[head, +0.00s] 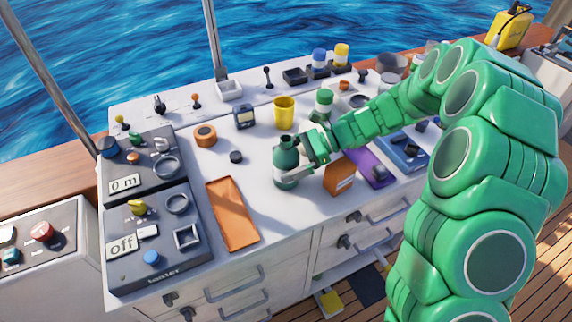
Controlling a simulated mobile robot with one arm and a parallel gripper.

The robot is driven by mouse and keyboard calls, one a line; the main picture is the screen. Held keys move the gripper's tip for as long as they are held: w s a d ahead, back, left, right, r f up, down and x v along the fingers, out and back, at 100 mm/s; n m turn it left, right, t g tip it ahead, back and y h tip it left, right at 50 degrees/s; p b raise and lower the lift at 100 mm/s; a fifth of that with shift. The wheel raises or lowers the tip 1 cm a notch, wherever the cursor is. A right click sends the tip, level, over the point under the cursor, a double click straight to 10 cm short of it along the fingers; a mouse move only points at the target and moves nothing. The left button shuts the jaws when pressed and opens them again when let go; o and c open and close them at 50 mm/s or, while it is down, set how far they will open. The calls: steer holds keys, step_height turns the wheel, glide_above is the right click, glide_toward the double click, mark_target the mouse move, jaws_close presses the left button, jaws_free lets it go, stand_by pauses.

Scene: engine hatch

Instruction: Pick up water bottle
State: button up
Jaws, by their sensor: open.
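The water bottle (287,160) is dark green with a narrower neck, and it stands upright on the white counter. My gripper (295,163) is at the bottle's right side, with its fingers reaching toward the bottle's body. The fingers are open. One finger shows low beside the bottle, and the other is partly hidden, so I cannot tell whether they touch it. My green arm comes in from the right and hides part of the counter behind it.
An orange tray (232,214) lies left of the bottle, and a yellow cup (284,112) stands behind it. An orange box (340,175) stands close on the right, below my gripper. Dark control panels (150,262) fill the left end. A small dark knob (236,157) sits on otherwise clear counter.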

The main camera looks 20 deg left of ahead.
mark_target(286, 153)
steer(key=shift+a, duration=0.1)
steer(key=shift+c, duration=0.2)
steer(key=c, duration=1.2)
steer(key=shift+r, duration=0.15)
steer(key=shift+r, duration=1.4)
steer(key=shift+s+d+r, duration=1.25)
steer(key=shift+s+r, duration=0.35)
steer(key=shift+s, duration=0.25)
steer(key=shift+s+d+r, duration=1.25)
steer(key=shift+s+r, duration=0.4)
steer(key=shift+s, duration=0.25)
steer(key=shift+s+d+r, duration=1.25)
steer(key=shift+s+r, duration=0.35)
steer(key=shift+s, duration=0.25)
